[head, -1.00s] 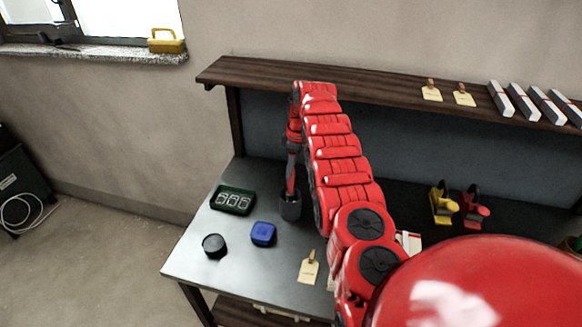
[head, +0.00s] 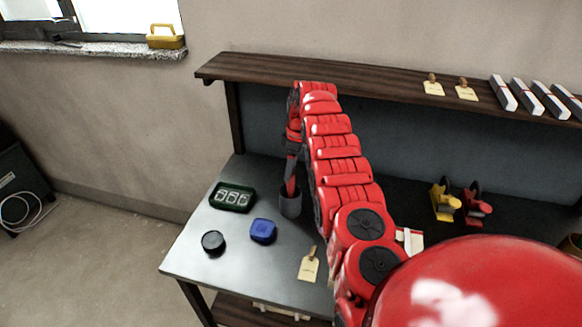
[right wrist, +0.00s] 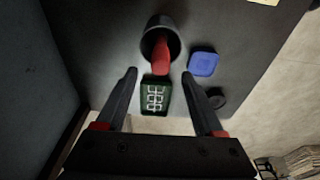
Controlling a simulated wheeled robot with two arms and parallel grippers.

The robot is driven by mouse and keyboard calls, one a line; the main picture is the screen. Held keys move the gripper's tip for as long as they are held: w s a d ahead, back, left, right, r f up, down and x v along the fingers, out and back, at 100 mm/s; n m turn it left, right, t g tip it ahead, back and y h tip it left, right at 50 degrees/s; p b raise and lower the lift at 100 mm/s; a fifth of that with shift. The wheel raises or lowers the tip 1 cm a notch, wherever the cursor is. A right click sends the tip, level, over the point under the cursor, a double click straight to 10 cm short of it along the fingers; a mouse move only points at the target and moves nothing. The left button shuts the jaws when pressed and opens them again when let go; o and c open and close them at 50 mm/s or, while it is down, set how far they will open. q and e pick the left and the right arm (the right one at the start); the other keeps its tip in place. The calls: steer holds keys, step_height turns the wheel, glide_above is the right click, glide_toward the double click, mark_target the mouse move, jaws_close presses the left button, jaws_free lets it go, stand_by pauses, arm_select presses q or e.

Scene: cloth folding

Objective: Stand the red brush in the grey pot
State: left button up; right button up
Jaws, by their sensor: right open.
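The red brush (right wrist: 161,62) stands in the grey pot (right wrist: 160,28), its red end pointing up towards the right wrist camera. In the head view the brush (head: 291,181) shows between my right gripper and the pot (head: 290,205), nearly upright. Its lower end is hidden inside the pot. My right gripper (right wrist: 160,73) is open, with one finger on each side of the brush's end and visible gaps to it. In the head view my right gripper (head: 292,150) is above the pot, partly hidden by my arm. My left gripper is not in view.
A tag (head: 309,267) lies near the front. A wooden shelf (head: 380,92) runs behind my arm. Yellow and red tools stand right.

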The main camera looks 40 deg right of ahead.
steer(key=shift+d+r+b, duration=0.1)
steer(key=shift+r+b, duration=0.3)
steer(key=shift+r, duration=0.1)
step_height(320, 180, up, 16)
steer(key=s+d+p, duration=0.1)
steer(key=s+p, duration=0.1)
steer(key=p, duration=0.5)
steer(key=shift+d+r, duration=0.15)
steer(key=shift+d, duration=0.1)
